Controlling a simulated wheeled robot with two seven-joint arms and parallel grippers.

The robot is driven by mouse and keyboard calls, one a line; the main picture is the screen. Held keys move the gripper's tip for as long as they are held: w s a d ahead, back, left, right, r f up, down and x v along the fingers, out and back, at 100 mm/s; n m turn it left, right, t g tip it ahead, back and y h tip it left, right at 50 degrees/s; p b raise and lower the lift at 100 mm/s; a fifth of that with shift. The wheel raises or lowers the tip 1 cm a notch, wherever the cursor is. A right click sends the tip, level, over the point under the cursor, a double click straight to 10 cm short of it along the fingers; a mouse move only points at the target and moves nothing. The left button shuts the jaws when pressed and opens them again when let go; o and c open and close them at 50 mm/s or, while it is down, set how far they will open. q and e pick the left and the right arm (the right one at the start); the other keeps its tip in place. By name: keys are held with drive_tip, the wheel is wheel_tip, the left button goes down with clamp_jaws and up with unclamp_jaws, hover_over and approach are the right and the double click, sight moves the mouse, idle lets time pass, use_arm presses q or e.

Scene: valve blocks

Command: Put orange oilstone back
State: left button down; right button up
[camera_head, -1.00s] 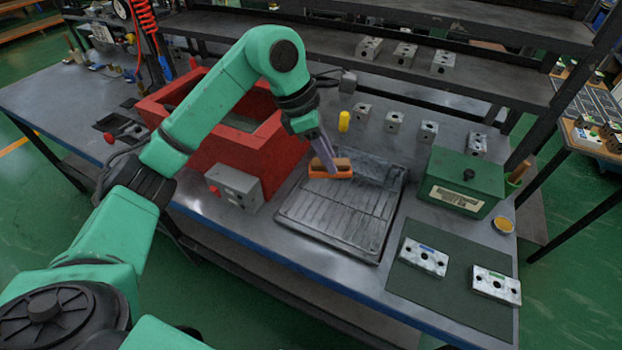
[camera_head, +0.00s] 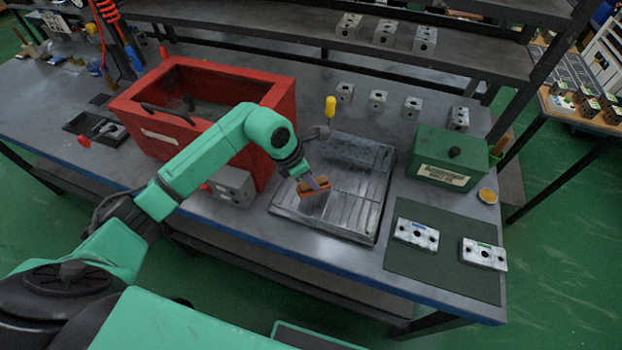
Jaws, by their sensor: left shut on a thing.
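The orange oilstone (camera_head: 313,190), an orange block with a brown top, is held by my left gripper (camera_head: 318,183). The gripper is shut on it, with the fingers pointing down. The stone is tilted and is over the left part of the grey slotted metal tray (camera_head: 352,212). I cannot tell whether it touches the tray. My right gripper is not in view.
A red open tank (camera_head: 190,100) with a grey control box (camera_head: 232,186) stands left of the tray. A green box (camera_head: 455,158) stands right of it. Two valve blocks (camera_head: 415,234) lie on a dark green mat (camera_head: 440,272). Several metal blocks stand behind.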

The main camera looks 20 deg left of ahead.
use_arm(q)
drive_tip(key=shift+s+f, duration=0.1)
drive_tip(key=shift+f, duration=0.45)
drive_tip(key=shift+a+f, duration=0.1)
drive_tip(key=shift+f, duration=0.1)
drive_tip(key=c, duration=0.7)
unclamp_jaws()
drive_tip(key=shift+o, duration=0.2)
drive_tip(key=shift+r, duration=0.1)
drive_tip(key=shift+r, duration=0.2)
drive_tip(key=b+v, duration=0.2)
drive_tip(key=v, duration=0.9)
drive_tip(key=shift+r, duration=0.35)
drive_tip(key=shift+a, duration=0.1)
